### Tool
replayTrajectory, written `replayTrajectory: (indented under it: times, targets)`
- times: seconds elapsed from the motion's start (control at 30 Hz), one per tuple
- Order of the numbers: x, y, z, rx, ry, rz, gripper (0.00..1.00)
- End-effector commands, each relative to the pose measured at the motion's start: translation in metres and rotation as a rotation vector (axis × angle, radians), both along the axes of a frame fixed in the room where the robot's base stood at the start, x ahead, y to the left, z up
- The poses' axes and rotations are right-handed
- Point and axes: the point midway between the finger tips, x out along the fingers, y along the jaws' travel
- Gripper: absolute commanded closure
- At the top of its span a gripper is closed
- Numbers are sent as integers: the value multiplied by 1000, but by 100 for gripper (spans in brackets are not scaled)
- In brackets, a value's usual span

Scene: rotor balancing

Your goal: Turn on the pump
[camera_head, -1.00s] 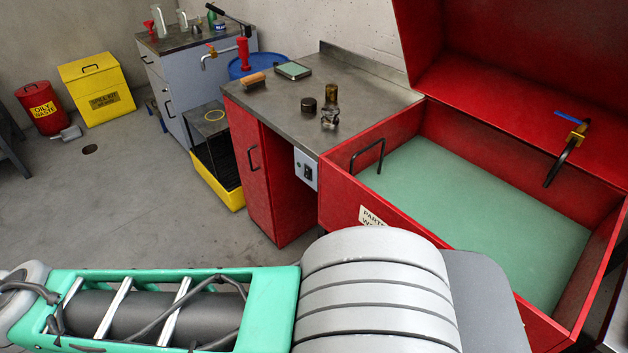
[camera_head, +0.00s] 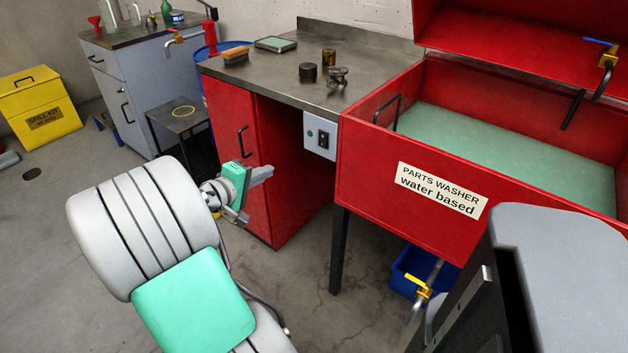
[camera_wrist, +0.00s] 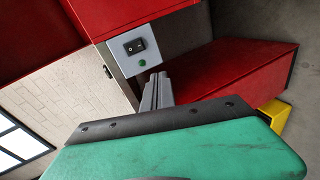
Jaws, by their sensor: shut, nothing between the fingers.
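The pump's switch box is a grey panel (camera_head: 320,135) on the side of the red parts washer (camera_head: 425,180), with a black rocker switch (camera_head: 323,140) and a small green lamp or button (camera_head: 309,133). In the wrist view the black switch (camera_wrist: 134,46) and the green round part (camera_wrist: 142,63) are seen ahead, just beyond the fingers. My gripper (camera_head: 262,177) is left of and below the panel, in front of the red cabinet, apart from the switch. Its fingers (camera_wrist: 158,90) are together and empty.
The washer's red lid is up. A brush (camera_head: 236,55), a dark tin (camera_head: 308,72) and a metal fitting (camera_head: 338,77) stand on the steel bench. A blue bin (camera_head: 425,270) and yellow-handled valve (camera_head: 418,286) are below the washer. Floor before the cabinet is clear.

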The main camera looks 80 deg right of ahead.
Motion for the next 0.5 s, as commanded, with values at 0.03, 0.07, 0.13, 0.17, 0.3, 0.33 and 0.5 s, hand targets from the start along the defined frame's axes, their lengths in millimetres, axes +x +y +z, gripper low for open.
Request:
replayTrajectory:
  times: [0.03,0.07,0.13,0.17,0.3,0.33,0.5]
  targets:
    - [-18,-12,-13,-46,77,-31,100]
    - [-25,-16,-10,-70,115,-42,100]
    - [-35,-22,-3,-100,170,-57,100]
    - [-37,-24,-1,-106,181,-60,100]
    - [-45,-39,1,-109,183,-63,100]
    - [-47,-44,0,-108,182,-63,100]
    - [-62,-77,-6,-107,180,-63,100]
